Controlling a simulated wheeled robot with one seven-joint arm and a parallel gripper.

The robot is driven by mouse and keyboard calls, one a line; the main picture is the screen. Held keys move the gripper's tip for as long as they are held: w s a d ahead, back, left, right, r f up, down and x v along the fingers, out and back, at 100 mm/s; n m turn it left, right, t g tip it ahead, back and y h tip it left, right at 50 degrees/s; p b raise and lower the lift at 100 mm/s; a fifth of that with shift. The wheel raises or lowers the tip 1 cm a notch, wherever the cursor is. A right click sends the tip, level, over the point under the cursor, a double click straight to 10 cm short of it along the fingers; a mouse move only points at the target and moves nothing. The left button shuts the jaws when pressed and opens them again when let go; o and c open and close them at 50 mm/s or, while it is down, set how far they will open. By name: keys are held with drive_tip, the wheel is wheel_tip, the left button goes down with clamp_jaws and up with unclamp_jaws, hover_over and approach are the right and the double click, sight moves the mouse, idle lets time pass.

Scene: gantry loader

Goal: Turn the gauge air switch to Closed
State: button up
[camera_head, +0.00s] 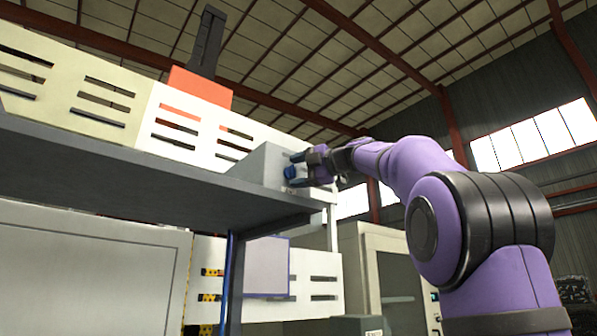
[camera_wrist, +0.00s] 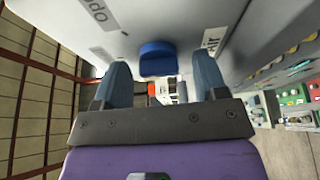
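The blue switch knob (camera_wrist: 158,60) sits on a light grey panel (camera_wrist: 130,25) in the wrist view, with partly cut-off lettering beside it. The part-hidden word to its right seems to read "Air". My gripper (camera_wrist: 162,70) is open, with one finger to each side of the knob and a gap visible on both sides. In the head view my gripper (camera_head: 300,168) is at the grey box, and the blue knob (camera_head: 290,172) shows at its fingertips. Whether the fingers touch the knob cannot be told. No gauge is clearly seen.
A grey shelf (camera_head: 130,165) runs below the box in the head view. White slotted panels (camera_head: 185,125) stand behind it, with an orange block (camera_head: 201,87) above. A cabinet (camera_head: 390,270) stands lower right. Coloured controls (camera_wrist: 290,75) line the wrist view's right side.

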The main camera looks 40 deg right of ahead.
drive_tip(key=v, duration=1.1)
idle(0.6)
drive_tip(key=s+a+f+m+g+h, duration=0.1)
drive_tip(key=a+f+m+h, duration=0.35)
drive_tip(key=f+m, duration=0.9)
drive_tip(key=s+a+f+m+g+h, duration=0.1)
drive_tip(key=a+f+m+h, duration=0.1)
drive_tip(key=f+m+h, duration=1.05)
drive_tip(key=s+a+f+n+g+y, duration=0.1)
drive_tip(key=s+a+f+g+y, duration=0.2)
drive_tip(key=f, duration=0.6)
drive_tip(key=s+a+f+n+g+y, duration=0.1)
drive_tip(key=s+a+f+g+y, duration=0.2)
drive_tip(key=s+f, duration=0.3)
drive_tip(key=s+a+f+n+g+y, duration=0.1)
drive_tip(key=s+a+f+g+y, duration=0.2)
drive_tip(key=f, duration=1.1)
drive_tip(key=s+a, duration=0.2)
drive_tip(key=shift+s+a+f+y, duration=0.15)
drive_tip(key=shift+s+a+y, duration=0.1)
drive_tip(key=shift+s+y, duration=0.05)
